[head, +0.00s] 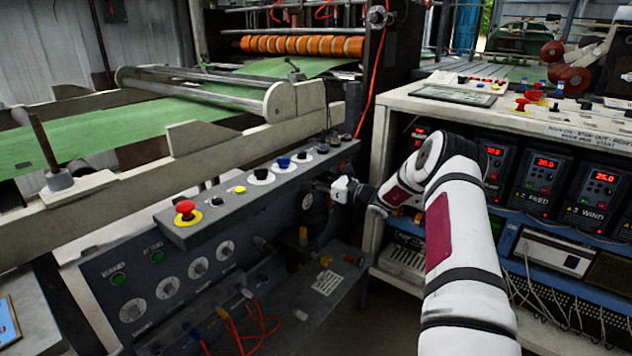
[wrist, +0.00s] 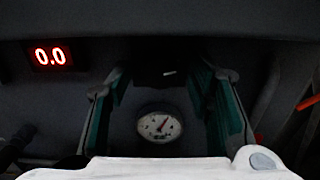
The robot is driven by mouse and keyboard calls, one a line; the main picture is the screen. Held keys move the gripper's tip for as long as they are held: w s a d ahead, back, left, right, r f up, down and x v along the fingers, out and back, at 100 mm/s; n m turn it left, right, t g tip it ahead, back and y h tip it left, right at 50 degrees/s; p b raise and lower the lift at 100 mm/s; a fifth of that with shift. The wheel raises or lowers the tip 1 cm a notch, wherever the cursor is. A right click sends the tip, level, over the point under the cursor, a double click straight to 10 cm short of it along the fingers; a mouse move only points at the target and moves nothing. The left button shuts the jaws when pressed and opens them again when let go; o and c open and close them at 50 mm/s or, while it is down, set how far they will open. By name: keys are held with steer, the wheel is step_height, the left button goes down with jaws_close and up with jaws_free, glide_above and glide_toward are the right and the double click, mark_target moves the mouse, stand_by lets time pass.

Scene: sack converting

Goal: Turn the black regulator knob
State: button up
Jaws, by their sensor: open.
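The black regulator knob (wrist: 170,72) shows dimly in the wrist view as a dark shape with a short white mark, on the dark panel above a round white gauge (wrist: 160,124). My gripper (wrist: 160,76) is open, with its teal-lined fingers on the left and right of the knob. I cannot tell whether either finger touches it. In the head view my gripper (head: 325,186) reaches left to the front of the grey console, just right of the gauge (head: 307,201). The knob cannot be made out there.
A red 0.0 display (wrist: 50,56) is left of the knob. The console top (head: 225,210) carries a red mushroom button (head: 185,209) and several other knobs. A lower ledge with yellow fittings and orange cables is below. A rack of drive units (head: 540,185) stands right of my arm.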

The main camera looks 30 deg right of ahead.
jaws_close()
steer(key=shift+n, duration=0.3)
steer(key=shift+n+b, duration=2.25)
steer(key=shift+n, duration=1.25)
jaws_free()
